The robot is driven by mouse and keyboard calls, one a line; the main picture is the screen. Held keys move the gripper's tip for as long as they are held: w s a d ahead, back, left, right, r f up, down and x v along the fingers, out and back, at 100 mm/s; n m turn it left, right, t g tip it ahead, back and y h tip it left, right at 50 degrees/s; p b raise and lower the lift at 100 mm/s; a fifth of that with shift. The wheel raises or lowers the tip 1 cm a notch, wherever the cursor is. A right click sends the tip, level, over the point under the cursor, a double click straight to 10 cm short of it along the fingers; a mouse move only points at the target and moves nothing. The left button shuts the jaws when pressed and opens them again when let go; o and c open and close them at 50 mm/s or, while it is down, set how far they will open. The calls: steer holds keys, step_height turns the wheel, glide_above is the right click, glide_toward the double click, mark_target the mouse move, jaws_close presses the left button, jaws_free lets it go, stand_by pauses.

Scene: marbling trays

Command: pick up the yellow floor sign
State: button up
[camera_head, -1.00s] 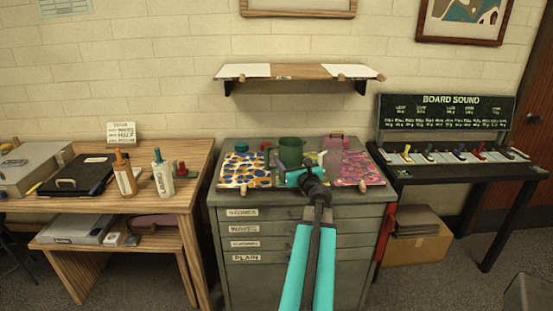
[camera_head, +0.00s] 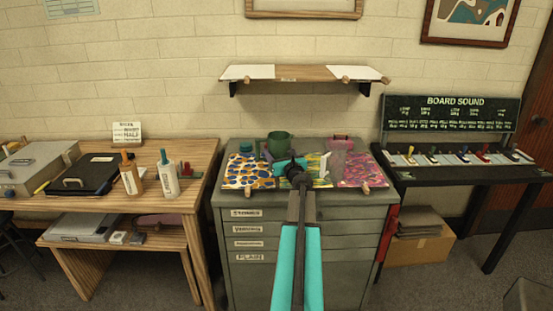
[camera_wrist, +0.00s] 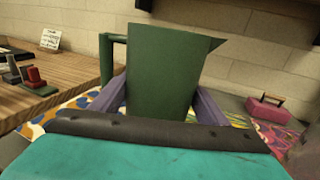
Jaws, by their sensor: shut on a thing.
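I see no yellow floor sign in either view. My gripper (camera_head: 290,166) is over the grey cabinet top. In the wrist view its two purple fingers (camera_wrist: 160,100) are on either side of a dark green jug (camera_wrist: 165,65), shut on it. The jug looks upright, with its handle on the left and its spout on the right. It also shows in the head view (camera_head: 279,143), just beyond my gripper. Whether its base touches the cabinet is hidden.
The grey cabinet (camera_head: 300,218) bears colourful marbled sheets (camera_head: 247,174) and a pinkish-grey container (camera_head: 338,160). A wooden table (camera_head: 190,190) with bottles and cases is on the left. A black stand (camera_head: 440,178) is on the right. A shelf (camera_head: 305,73) hangs above.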

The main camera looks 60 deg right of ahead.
stand_by(0.3)
steer(key=shift+w+d, duration=0.25)
steer(key=shift+w, duration=0.2)
steer(key=shift+w+d+f, duration=0.1)
steer(key=shift+w+f, duration=0.1)
steer(key=shift+w, duration=0.05)
steer(key=shift+s+f+p, duration=0.1)
steer(key=shift+f+p, duration=0.3)
steer(key=shift+f, duration=1.25)
steer(key=o, duration=1.1)
steer(key=shift+s, duration=0.15)
